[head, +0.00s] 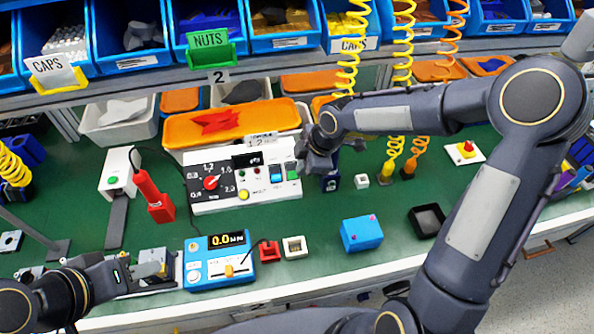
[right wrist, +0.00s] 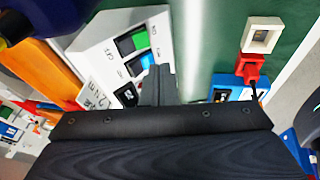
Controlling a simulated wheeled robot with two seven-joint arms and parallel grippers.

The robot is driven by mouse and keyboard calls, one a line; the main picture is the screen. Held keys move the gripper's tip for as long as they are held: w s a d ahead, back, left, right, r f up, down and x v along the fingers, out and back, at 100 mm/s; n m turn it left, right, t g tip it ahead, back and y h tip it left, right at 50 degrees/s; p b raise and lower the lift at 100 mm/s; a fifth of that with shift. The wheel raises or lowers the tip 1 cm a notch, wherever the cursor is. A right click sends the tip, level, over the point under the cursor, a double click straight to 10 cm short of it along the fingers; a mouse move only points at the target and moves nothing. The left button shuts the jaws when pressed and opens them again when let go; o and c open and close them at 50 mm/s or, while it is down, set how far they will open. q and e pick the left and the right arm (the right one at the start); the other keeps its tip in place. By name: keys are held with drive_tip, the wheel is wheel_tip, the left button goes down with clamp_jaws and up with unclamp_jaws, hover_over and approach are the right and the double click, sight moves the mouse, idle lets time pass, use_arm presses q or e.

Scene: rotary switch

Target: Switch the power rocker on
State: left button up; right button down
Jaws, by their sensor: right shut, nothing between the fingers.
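I cannot read which label says power, nor the rockers' tilt. My right gripper (head: 308,163) is just right of the rockers. In the right wrist view its shut, empty fingers (right wrist: 160,74) partly cover the blue rocker (right wrist: 149,59); the green rocker (right wrist: 131,42) is clear. Contact is unclear. My left gripper (head: 122,272) is low at the left; its jaws are unclear.
A blue meter (head: 218,268) reading 0.0 stands in front of the panel. A red block (head: 269,250), a white square block (head: 295,247) and a blue box (head: 361,234) are nearby. An orange tray (head: 190,130) lies behind the panel. Coiled cords hang at the back.

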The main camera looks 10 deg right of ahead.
sight(294, 179)
drive_tip(key=w+f, duration=0.1)
drive_tip(key=f, duration=0.1)
drive_tip(key=w+f, duration=0.1)
drive_tip(key=f, duration=0.1)
drive_tip(key=w+a+f+p, duration=0.1)
drive_tip(key=f, duration=0.1)
drive_tip(key=f+t+b, duration=0.1)
drive_tip(key=b, duration=0.3)
drive_tip(key=shift+w+f, duration=0.1)
drive_tip(key=shift+f, duration=0.15)
drive_tip(key=shift+r+p, duration=0.55)
drive_tip(key=shift+p, duration=0.2)
drive_tip(key=shift+r+p, duration=0.55)
drive_tip(key=shift+r, duration=0.2)
